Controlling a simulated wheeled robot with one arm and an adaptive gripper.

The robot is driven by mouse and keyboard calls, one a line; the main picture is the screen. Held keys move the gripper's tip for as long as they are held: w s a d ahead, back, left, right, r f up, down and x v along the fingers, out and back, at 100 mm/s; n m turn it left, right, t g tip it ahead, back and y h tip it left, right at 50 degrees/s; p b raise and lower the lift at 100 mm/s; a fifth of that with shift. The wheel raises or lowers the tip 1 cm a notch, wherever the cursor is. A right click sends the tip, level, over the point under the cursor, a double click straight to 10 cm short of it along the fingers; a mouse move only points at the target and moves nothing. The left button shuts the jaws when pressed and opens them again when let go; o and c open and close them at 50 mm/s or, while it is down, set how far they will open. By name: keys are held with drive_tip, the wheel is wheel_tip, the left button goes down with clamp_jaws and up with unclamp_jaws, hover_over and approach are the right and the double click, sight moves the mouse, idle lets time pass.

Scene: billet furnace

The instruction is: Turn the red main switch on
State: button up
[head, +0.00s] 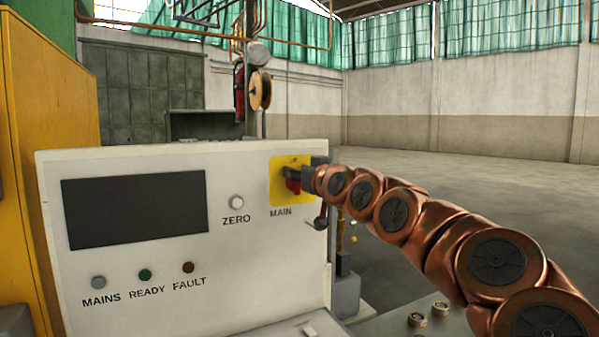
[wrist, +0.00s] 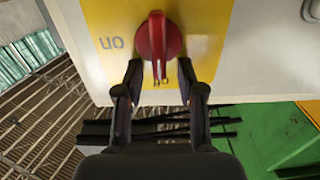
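The red main switch (wrist: 152,38) sits on a yellow plate (wrist: 203,48) on the panel front. In the head view the switch (head: 292,185) is partly covered by my gripper (head: 302,170), which is at the plate's right side. In the wrist view the handle lies vertically, its narrow end pointing at a label that is mostly hidden. An upside-down ON label (wrist: 110,43) shows to its left. My gripper (wrist: 159,68) is open, with one fingertip on each side of the handle's narrow end and visible gaps to it.
The white panel (head: 150,280) carries a dark screen (head: 135,208), a ZERO button (head: 237,202) and MAINS, READY and FAULT lamps (head: 145,275). A yellow cabinet (head: 45,150) stands at left. A small hanging part (head: 321,222) is just below my gripper. Open floor lies at right.

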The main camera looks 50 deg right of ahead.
clamp_jaws()
drive_tip(key=shift+m+b, duration=0.3)
drive_tip(key=shift+b, duration=0.1)
drive_tip(key=shift+s+d+f+m+b, duration=0.2)
drive_tip(key=shift+d+f+m, duration=0.25)
drive_tip(key=shift+m, duration=2.4)
drive_tip(key=shift+s+d+f+m+b, duration=0.15)
drive_tip(key=shift+d+f+m+b, duration=0.25)
drive_tip(key=shift+m, duration=2.5)
drive_tip(key=shift+s+d+f+m+b, duration=0.2)
drive_tip(key=shift+d+f+m, duration=0.3)
drive_tip(key=shift+m, duration=2.35)
drive_tip(key=shift+w+f, duration=0.1)
unclamp_jaws()
